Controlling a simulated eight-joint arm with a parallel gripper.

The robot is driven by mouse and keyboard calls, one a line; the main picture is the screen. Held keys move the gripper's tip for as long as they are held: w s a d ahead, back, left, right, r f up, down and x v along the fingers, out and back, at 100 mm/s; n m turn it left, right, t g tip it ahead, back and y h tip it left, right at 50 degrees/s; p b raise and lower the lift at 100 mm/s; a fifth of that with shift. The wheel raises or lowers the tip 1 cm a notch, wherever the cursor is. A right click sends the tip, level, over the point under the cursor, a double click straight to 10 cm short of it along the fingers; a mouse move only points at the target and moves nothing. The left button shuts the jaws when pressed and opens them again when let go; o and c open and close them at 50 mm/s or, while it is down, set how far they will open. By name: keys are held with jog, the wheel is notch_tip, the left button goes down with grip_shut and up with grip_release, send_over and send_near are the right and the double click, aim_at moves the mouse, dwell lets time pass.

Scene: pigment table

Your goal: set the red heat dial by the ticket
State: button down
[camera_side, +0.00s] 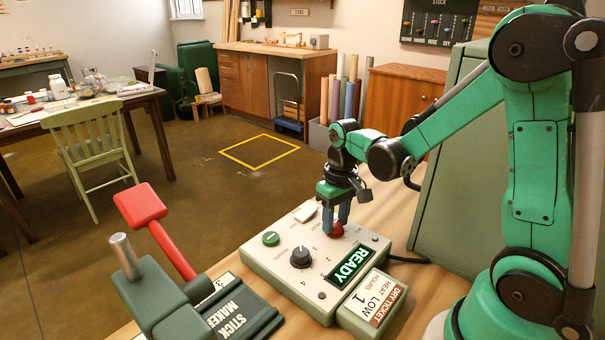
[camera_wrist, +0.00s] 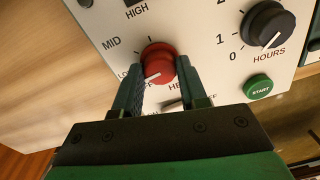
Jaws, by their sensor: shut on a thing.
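The red heat dial (camera_wrist: 158,62) sits on the pale control panel, between the fingers of my gripper (camera_wrist: 156,80). The fingers are shut on it from both sides. Its white pointer line slants toward the lower left, near the partly hidden LOW label; MID and HIGH lie further round. In the side view, my gripper (camera_side: 336,216) reaches down onto the red dial (camera_side: 336,231) at the panel's back right. The ticket (camera_side: 372,300) on the front right of the control box (camera_side: 265,270) reads HEAT LOW, HOURS 1.
A black hours dial (camera_side: 300,257), a green start button (camera_side: 271,239) and a white switch (camera_side: 306,212) share the panel. A lit READY sign (camera_side: 352,265) is beside the ticket. A stick maker with a red-handled lever (camera_side: 160,235) stands at the left.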

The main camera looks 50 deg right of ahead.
aim_at(336, 223)
jog(key=shift+m, duration=0.6)
jog(key=shift+c, duration=2.4)
grip_release()
jog(key=shift+r, duration=0.1)
jog(key=shift+d+r, duration=0.1)
jog(key=shift+r, duration=2.65)
